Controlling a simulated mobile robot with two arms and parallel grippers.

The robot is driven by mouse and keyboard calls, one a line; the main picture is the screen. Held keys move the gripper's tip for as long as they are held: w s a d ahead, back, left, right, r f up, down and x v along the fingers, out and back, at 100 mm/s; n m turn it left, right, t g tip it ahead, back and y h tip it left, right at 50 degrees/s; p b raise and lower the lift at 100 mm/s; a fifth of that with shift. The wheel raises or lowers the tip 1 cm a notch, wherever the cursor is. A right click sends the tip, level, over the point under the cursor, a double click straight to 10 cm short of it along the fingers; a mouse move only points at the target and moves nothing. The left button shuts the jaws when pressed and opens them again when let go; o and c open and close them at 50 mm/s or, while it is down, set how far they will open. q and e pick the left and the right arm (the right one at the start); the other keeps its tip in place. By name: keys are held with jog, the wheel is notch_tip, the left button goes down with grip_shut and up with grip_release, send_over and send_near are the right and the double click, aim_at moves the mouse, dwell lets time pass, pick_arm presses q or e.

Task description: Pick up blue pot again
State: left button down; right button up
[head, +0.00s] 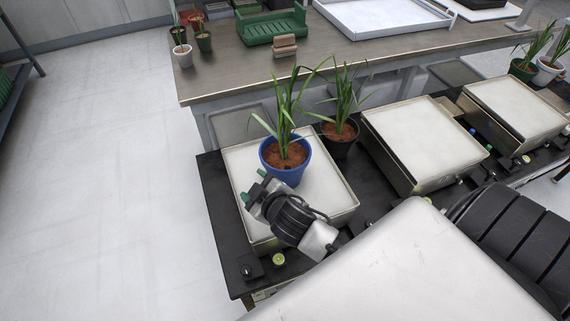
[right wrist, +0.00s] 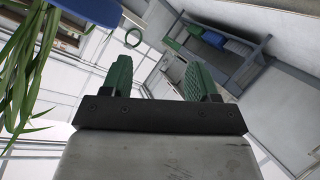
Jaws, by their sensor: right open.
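The blue pot (head: 286,178) holds brown soil and a long-leaved green plant. It stands upright on the leftmost scale's pale plate (head: 318,199). My right gripper (head: 254,186) is just in front of and left of the pot, low over the plate. Its green-tipped fingers are apart with nothing between them, as the right wrist view (right wrist: 158,75) also shows. In that view the blue pot (right wrist: 90,8) is at the top left edge, outside the fingers, with leaves (right wrist: 22,75) hanging beside it. My left gripper is not in view.
A dark pot (head: 340,146) with a similar plant stands just right of the blue pot, behind the scale. More scales (head: 420,135) line the black bench to the right. The back table (head: 235,75) holds small pots, a green crate (head: 272,27) and a white tray (head: 380,18).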

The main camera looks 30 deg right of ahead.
jog(key=w+a+r+n+t+y, duration=0.2)
jog(key=w+a+r+n+y, duration=0.15)
jog(key=r+n+y, duration=0.2)
jog(key=w+a+r+n+t+y, duration=0.2)
jog(key=w+a+r+n+y, duration=0.15)
jog(key=r+n, duration=0.3)
jog(key=n+g+h+b, duration=0.1)
jog(key=n+g+h, duration=0.8)
jog(key=n+g, duration=1)
send_over(285, 138)
jog(key=shift+a+f+n+t, duration=0.15)
jog(key=shift+f+n+t, duration=0.15)
jog(key=shift+f+t, duration=0.3)
notch_tip(285, 138, down, 4)
jog(key=shift+f, duration=0.2)
notch_tip(285, 138, down, 6)
jog(key=shift+r, duration=0.15)
